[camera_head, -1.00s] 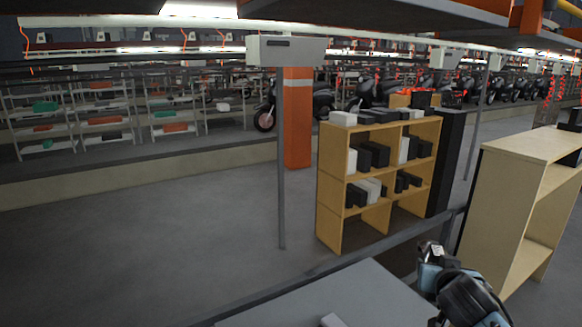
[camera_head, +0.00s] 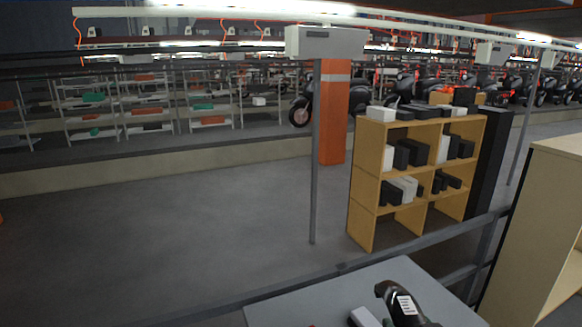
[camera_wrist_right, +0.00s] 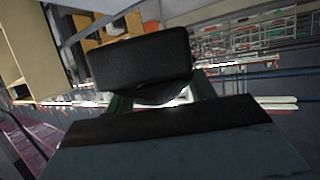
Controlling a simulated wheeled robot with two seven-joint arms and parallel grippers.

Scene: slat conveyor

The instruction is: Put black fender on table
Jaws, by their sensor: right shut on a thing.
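My right gripper (camera_head: 402,304) shows at the bottom of the head view as a dark curved shape with a white striped label, over the grey table top (camera_head: 290,309). In the right wrist view a black, smooth, rounded piece, taken as the black fender (camera_wrist_right: 140,58), sits in front of the gripper body. The gripper is shut on it. Its lower side is partly hidden, and I cannot tell whether it touches the table. My left gripper is not in view.
A dark rail (camera_head: 290,284) runs behind the table. A wooden shelf (camera_head: 362,180) with black and white boxes stands beyond, and a beige cabinet (camera_head: 545,190) at right. The floor at left is clear.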

